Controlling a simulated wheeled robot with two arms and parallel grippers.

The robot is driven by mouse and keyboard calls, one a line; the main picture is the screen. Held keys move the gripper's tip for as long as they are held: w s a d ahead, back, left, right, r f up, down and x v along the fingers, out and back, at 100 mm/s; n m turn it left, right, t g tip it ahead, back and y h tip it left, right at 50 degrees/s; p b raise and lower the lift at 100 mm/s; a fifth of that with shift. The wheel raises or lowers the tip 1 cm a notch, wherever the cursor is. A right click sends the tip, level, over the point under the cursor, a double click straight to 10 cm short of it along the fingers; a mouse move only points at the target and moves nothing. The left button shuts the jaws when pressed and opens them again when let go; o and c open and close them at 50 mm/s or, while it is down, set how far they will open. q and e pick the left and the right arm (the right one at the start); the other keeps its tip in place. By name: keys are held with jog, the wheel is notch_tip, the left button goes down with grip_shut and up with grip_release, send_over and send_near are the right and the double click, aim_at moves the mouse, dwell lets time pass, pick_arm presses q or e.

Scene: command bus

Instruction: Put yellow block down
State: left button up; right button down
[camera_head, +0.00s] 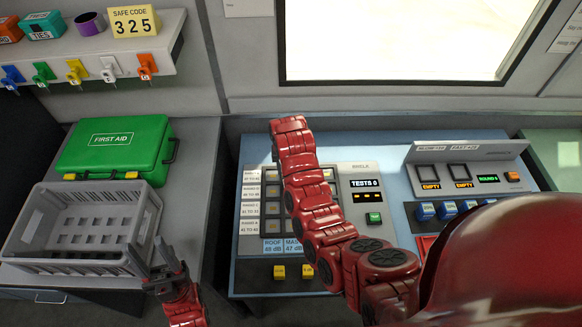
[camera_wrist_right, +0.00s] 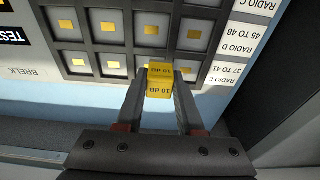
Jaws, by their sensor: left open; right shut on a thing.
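A yellow block (camera_wrist_right: 159,80) marked "10 dB" is between the fingers of my right gripper (camera_wrist_right: 160,96), which is shut on it in the right wrist view. The block is over the lower edge of a grid panel (camera_wrist_right: 125,82) as that view shows it; I cannot tell if it touches. In the head view my right arm hides the gripper and the block. Two other yellow blocks (camera_head: 279,271) (camera_head: 307,270) sit at the console's front edge. My left gripper (camera_head: 167,262) is open and empty beside the grey crate (camera_head: 90,262).
The grid console (camera_head: 232,262) has a "TESTS 0" display (camera_head: 365,183) and a green button (camera_head: 374,217). A second panel (camera_head: 465,150) with blue buttons stands to the right. A green first aid case (camera_head: 112,147) lies behind the crate. Keys hang below the shelf at upper left.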

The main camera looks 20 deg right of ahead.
jog(key=shift+w+d+r, duration=0.2)
jog(key=shift+w+d, duration=0.25)
jog(key=shift+d, duration=0.1)
jog(key=shift+w+d+f+p, duration=0.3)
jog(key=shift+w+d+p, duration=0.1)
jog(key=shift+w+d, duration=0.2)
jog(key=shift+f+p, duration=0.55)
jog(key=shift+p, duration=0.1)
jog(key=shift+f+p, duration=0.45)
jog(key=shift+f, duration=0.75)
